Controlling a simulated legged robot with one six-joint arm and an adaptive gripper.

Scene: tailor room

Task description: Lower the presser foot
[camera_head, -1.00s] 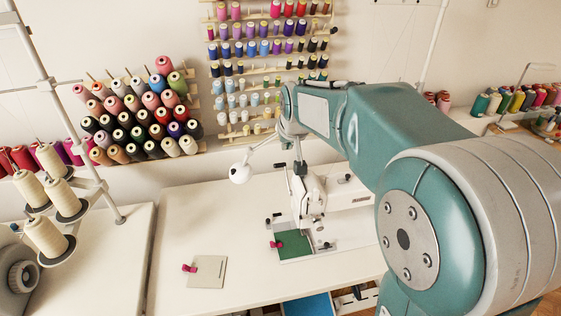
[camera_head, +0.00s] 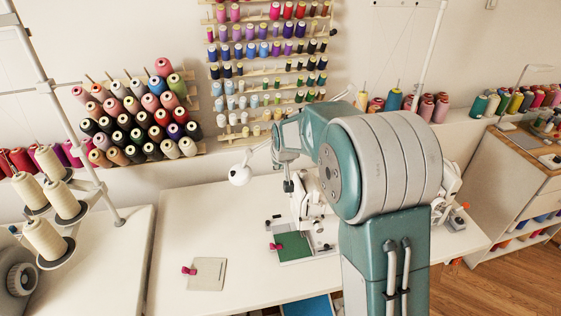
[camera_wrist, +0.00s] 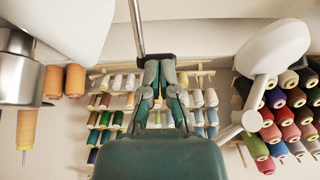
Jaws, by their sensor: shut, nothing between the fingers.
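The white sewing machine (camera_head: 308,200) stands on the white table, partly behind my arm. Its presser foot is too small to make out near the green cloth (camera_head: 292,246). In the wrist view my gripper (camera_wrist: 160,65) is shut and empty. Its fingertips are close together just below a dark block (camera_wrist: 155,57) at the end of a thin metal rod (camera_wrist: 137,28). The tips look very near or touching the block; I cannot tell which. In the head view my gripper is small and hard to make out beside the machine's top.
A white round lamp (camera_head: 240,174) hangs left of my arm's end; it also shows at the right in the wrist view. Thread racks (camera_head: 145,112) line the wall. A beige square (camera_head: 207,274) with a red clip lies on the clear table front. Cone stands are at left.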

